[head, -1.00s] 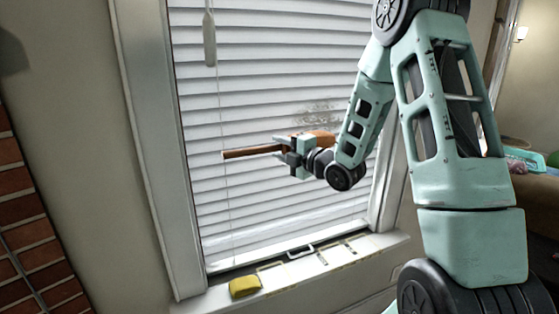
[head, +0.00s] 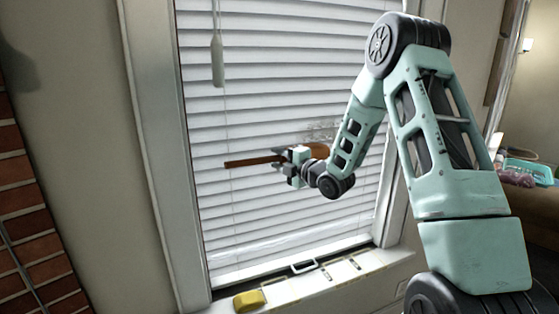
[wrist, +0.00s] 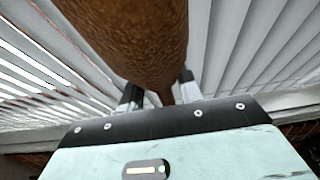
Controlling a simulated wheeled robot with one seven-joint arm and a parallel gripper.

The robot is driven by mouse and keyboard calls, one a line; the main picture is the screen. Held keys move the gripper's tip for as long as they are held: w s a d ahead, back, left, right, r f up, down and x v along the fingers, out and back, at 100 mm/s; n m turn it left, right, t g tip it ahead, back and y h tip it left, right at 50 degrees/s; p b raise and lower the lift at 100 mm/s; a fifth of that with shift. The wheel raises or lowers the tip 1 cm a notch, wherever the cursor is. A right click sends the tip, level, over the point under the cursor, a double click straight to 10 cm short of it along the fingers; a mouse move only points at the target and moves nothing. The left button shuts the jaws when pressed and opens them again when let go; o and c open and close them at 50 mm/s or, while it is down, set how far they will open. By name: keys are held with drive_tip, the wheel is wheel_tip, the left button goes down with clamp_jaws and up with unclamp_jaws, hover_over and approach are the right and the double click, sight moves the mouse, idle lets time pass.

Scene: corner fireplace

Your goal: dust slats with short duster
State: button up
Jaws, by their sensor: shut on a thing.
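The short duster has a thin brown handle (head: 245,162) and a wider brown head (head: 316,150). My gripper (head: 286,165) is shut on it, with the handle sticking out to the left and the head to the right. The white slats (head: 260,205) of a window blind lie behind it. A grey dust patch (head: 321,130) marks the slats just above the duster's head. I cannot tell whether the head touches the slats. In the wrist view, the duster's brown speckled head (wrist: 130,35) fills the top middle, between the gripper fingers (wrist: 160,92).
The window sill (head: 345,284) below holds a yellow sponge-like block (head: 249,300) and a white handle-shaped item (head: 304,266). A blind wand (head: 217,62) hangs at upper left. A brick wall (head: 30,230) stands at far left. A teal tray (head: 527,172) sits at right.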

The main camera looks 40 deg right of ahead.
drive_tip(key=shift+w+d+b, duration=0.2)
drive_tip(key=shift+w+b, duration=0.1)
drive_tip(key=shift+w, duration=0.35)
drive_tip(key=shift+w+d+b, duration=0.15)
drive_tip(key=shift+w+b, duration=0.15)
drive_tip(key=shift+w, duration=0.3)
idle(0.4)
drive_tip(key=shift+d, duration=0.1)
